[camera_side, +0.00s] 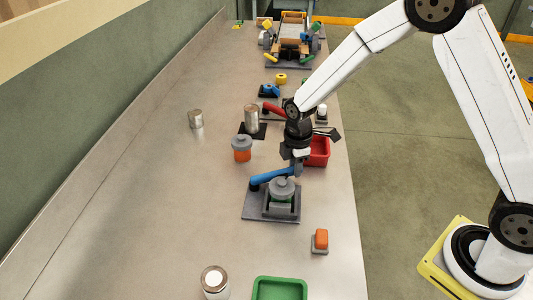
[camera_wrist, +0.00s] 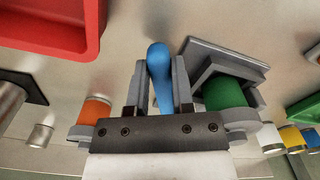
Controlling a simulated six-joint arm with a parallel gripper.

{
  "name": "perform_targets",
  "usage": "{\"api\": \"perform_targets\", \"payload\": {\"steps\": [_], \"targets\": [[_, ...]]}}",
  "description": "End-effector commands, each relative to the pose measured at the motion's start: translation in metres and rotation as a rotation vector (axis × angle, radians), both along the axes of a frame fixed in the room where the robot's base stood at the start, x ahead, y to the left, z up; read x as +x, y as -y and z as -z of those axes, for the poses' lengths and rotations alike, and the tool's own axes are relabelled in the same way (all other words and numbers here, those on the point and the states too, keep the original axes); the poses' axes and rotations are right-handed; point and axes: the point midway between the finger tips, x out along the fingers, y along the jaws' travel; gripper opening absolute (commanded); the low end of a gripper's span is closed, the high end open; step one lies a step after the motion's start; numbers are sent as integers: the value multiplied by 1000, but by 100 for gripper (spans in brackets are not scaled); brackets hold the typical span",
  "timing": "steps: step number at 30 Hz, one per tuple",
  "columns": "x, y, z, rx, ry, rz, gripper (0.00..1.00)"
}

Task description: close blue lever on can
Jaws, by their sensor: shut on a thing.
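The blue lever (camera_side: 272,175) belongs to a grey fixture (camera_side: 254,207) on the table in the side view. A can stands in that fixture; its green side (camera_wrist: 223,92) shows in the wrist view and its grey top (camera_side: 282,187) in the side view. My gripper (camera_side: 297,168) is at the right end of the lever, above and behind the can. In the wrist view the lever (camera_wrist: 159,65) lies between the two fingers of my gripper (camera_wrist: 160,80), and they are shut on it. The fingers hide part of the lever.
A red bin (camera_side: 318,152) stands just behind my gripper. An orange can with grey lid (camera_side: 242,149) stands to the left. An orange-topped block (camera_side: 321,239) and a green tray (camera_side: 279,288) are in front. The left side of the table is mostly clear.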

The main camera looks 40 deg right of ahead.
Motion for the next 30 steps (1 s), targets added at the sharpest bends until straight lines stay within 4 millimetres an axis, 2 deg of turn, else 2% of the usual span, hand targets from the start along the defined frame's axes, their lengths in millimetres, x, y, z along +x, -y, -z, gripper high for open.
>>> {"api": "perform_targets", "payload": {"steps": [15, 30], "targets": [[-35, -20, -1, 0, 2, 355, 0], [-43, -28, -1, 1, 2, 465, 0]]}}
